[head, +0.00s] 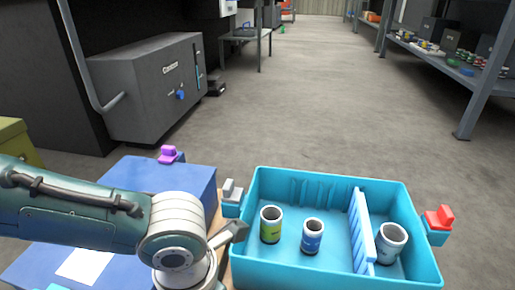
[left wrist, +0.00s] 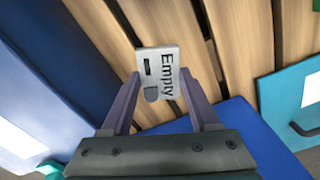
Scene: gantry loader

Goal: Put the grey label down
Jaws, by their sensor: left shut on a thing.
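The grey label (left wrist: 158,72), a light grey plate marked "Empty" with a darker grey patch, is between the fingertips of my left gripper (left wrist: 160,82) in the left wrist view. The gripper is shut on it. Wooden slats (left wrist: 240,40) show behind the label. In the head view my left gripper (head: 232,236) is left of the teal bin (head: 330,271), above the gap beside the blue box (head: 190,183). My right gripper is not in view.
A divider (head: 360,230) splits the bin: a green-yellow can (head: 270,228) and a blue can (head: 312,238) stand left, a grey can (head: 391,240) right. A grey piece (head: 232,189) and a red piece (head: 440,216) sit on its end handles.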

